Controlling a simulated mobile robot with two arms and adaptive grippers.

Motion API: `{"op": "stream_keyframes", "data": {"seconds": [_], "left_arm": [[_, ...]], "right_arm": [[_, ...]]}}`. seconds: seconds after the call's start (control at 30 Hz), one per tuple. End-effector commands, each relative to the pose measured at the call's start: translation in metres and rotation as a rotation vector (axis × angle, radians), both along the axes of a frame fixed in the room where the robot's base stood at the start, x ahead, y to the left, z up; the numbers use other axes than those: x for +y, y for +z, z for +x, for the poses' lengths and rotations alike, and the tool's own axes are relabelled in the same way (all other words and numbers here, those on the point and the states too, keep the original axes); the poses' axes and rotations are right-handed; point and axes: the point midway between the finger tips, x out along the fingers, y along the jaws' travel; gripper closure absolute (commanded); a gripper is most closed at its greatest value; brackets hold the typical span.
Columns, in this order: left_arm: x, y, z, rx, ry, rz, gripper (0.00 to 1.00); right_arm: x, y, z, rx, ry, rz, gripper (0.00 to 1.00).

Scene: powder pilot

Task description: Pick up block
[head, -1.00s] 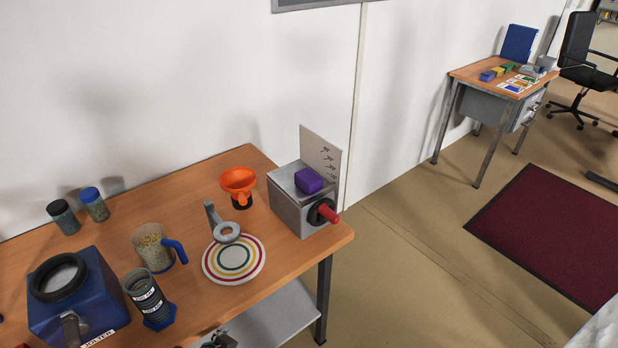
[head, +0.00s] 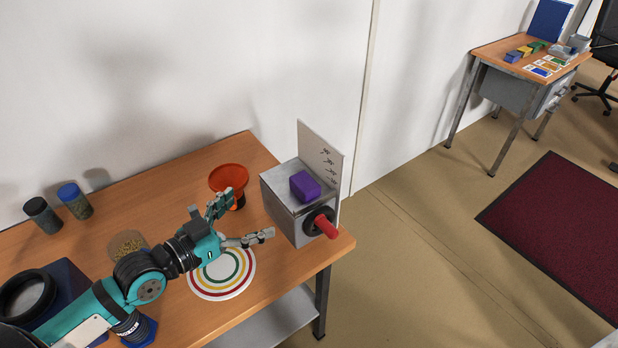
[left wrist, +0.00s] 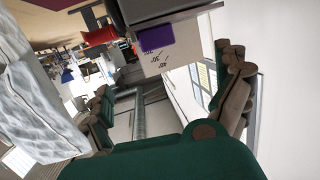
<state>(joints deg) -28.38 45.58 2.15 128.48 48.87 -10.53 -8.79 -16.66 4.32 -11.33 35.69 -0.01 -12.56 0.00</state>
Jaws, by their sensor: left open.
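The purple block (head: 305,186) lies on top of a grey metal box (head: 286,214) with an upright marked plate behind it. The block also shows in the left wrist view (left wrist: 156,37), near the top, against the marked plate. My left gripper (head: 252,216) is open and empty. In the head view it is over the table, to the left of the grey box and apart from the block. In the left wrist view its fingers (left wrist: 172,92) are spread. My right gripper is not in view.
A red handle (head: 326,227) sticks out of the box's front. An orange funnel (head: 229,180) stands behind my left gripper. A ringed plate (head: 222,276) lies below it. Two jars (head: 74,200) stand at the back left. A second desk (head: 500,62) is far right.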

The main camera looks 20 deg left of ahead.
Motion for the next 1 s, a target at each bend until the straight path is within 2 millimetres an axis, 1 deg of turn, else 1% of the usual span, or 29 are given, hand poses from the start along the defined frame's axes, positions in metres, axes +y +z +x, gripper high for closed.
{"op": "stream_keyframes", "data": {"seconds": [0.13, 0.3, 0.4, 0.5, 0.6, 0.73, 0.87, 1.0], "left_arm": [[-0.009, -0.001, 0.019, -0.01, 0.001, -0.007, 0.0], [-0.023, -0.007, 0.046, -0.007, 0.002, -0.008, 0.0], [-0.032, -0.009, 0.064, -0.008, 0.0, -0.007, 0.0], [-0.041, -0.014, 0.081, -0.005, 0.001, -0.007, 0.0], [-0.048, -0.017, 0.094, -0.004, 0.0, -0.004, 0.0], [-0.053, -0.018, 0.103, -0.003, -0.001, -0.004, 0.0], [-0.057, -0.02, 0.111, -0.002, -0.001, -0.005, 0.0], [-0.068, -0.023, 0.13, -0.004, 0.001, -0.007, 0.0]], "right_arm": [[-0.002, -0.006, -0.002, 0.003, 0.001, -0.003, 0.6], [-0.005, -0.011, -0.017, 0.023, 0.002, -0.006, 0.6], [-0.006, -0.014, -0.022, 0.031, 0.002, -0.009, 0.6], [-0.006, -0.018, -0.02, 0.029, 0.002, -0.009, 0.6], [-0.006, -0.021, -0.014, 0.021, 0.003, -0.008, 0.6], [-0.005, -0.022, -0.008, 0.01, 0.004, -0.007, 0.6], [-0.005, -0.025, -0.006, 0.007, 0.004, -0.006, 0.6], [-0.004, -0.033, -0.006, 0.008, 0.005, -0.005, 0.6]]}}
